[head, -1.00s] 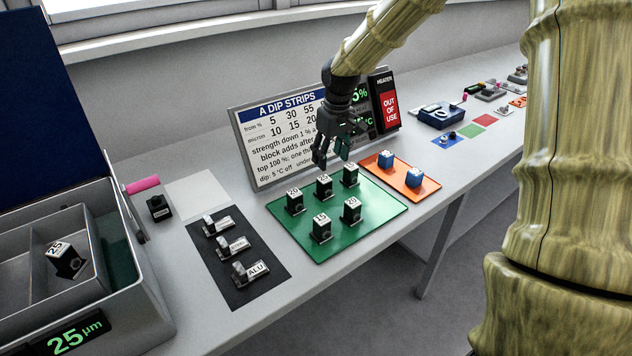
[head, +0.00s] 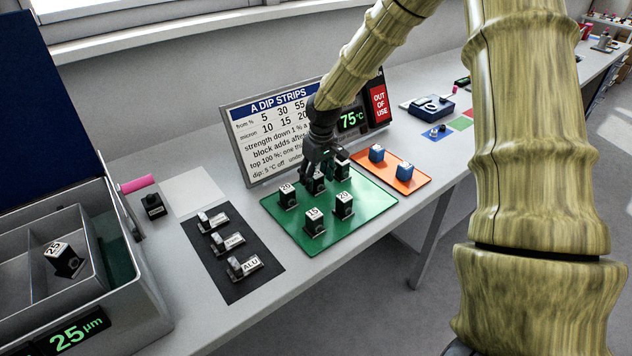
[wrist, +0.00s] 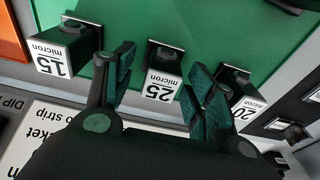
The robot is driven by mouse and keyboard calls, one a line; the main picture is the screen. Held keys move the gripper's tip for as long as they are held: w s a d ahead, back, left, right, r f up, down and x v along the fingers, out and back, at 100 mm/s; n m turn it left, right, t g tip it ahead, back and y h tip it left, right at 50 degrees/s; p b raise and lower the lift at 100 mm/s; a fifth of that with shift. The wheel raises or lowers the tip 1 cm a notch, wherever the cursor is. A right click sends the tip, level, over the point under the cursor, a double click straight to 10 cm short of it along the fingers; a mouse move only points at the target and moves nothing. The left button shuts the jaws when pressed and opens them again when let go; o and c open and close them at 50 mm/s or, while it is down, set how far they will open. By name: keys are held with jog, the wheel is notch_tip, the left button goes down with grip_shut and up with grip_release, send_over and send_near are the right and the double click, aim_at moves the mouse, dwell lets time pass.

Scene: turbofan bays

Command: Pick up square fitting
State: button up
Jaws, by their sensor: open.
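Several dark blocks with white number tops stand on the green mat (head: 340,225); which one is the square fitting I cannot tell. My gripper (head: 322,168) is open, pointing down over the mat's back part. In the wrist view my gripper (wrist: 158,78) has its fingers spread on either side of the "25 micron" block (wrist: 159,87), not closed on it. A "15 micron" block (wrist: 68,50) is left of the fingers, and a "20" block (wrist: 240,95) is by the right finger. In the head view the fingers partly hide the back blocks. Front blocks "15" (head: 314,222) and "20" (head: 343,205) are clear.
An orange mat (head: 418,182) with two blue blocks lies to the right. A black mat (head: 232,285) with labelled metal pieces lies to the left. The dip strips board (head: 250,150) and heater display (head: 351,120) stand close behind. A grey case (head: 150,305) stands at left.

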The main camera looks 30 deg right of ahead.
jog(key=shift+f, duration=0.55)
grip_shut()
jog(key=shift+r, duration=0.1)
